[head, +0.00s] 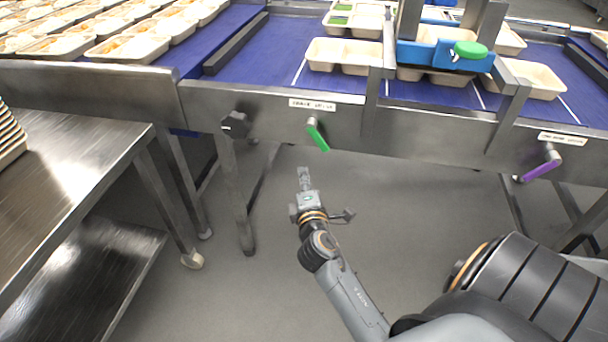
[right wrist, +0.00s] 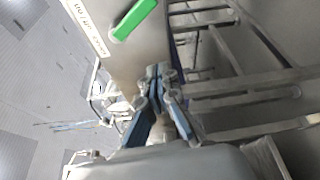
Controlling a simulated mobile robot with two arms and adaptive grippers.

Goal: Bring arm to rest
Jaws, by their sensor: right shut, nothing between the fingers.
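My right gripper (head: 304,178) is in the middle of the head view, over the grey floor in front of the conveyor. It is shut and empty, its fingers pointing toward the conveyor frame. It also shows in the right wrist view (right wrist: 157,75), with its fingers together. A green lever (head: 318,135) hangs on the conveyor's front, just beyond the gripper and apart from it. The lever also shows in the right wrist view (right wrist: 134,19), up and left of the fingers. My left gripper is not in view.
The steel conveyor frame (head: 425,138) with blue belts (head: 255,66) runs across the back, carrying beige trays (head: 345,68). A purple lever (head: 542,167) is at the right. A steel table (head: 75,160) stands at the left. The floor around my right arm is clear.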

